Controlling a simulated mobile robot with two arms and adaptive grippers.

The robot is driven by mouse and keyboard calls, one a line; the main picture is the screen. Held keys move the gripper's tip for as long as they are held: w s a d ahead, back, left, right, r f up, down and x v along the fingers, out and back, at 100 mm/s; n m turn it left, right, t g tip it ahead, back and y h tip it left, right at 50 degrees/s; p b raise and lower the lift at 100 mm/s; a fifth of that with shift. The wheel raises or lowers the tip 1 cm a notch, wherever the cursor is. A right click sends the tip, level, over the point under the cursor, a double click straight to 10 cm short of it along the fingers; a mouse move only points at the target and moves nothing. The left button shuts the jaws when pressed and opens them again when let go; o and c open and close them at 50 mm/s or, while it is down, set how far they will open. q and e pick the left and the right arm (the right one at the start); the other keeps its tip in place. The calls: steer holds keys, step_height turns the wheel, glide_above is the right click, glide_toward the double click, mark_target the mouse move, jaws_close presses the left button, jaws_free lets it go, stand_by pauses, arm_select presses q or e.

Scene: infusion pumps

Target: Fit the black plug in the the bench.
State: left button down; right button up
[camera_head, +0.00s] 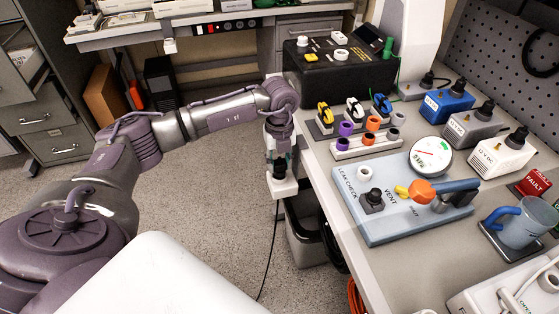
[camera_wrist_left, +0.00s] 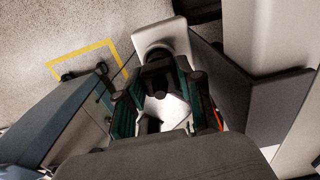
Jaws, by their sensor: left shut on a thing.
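My left gripper (camera_head: 280,160) points down just off the left edge of the bench (camera_head: 312,187). It is shut on the black plug (camera_head: 280,174), which shows as a small dark piece below the fingers. The plug also shows in the left wrist view (camera_wrist_left: 158,74), between the green-sided fingers (camera_wrist_left: 163,108). A white square block (camera_head: 285,188) lies right under the plug, beside the bench edge. It also shows beyond the fingers in the left wrist view (camera_wrist_left: 168,34). I cannot tell whether the plug is inside the block or only against it. My right gripper is out of view.
A black box (camera_head: 340,75) stands at the bench's back corner. A blue leak check panel (camera_head: 390,218), a round gauge (camera_head: 430,156), and several connectors and pump blocks crowd the bench top. A dark cable (camera_head: 272,255) hangs below the block. A bin (camera_head: 305,240) stands under the bench.

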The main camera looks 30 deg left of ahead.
arm_select(q)
steer(key=shift+f+b, duration=0.6)
steer(key=shift+f, duration=0.4)
steer(key=c, duration=0.7)
jaws_free()
steer(key=shift+r, duration=0.1)
steer(key=shift+o, duration=0.2)
steer(key=shift+r, duration=4)
steer(key=shift+d, duration=0.1)
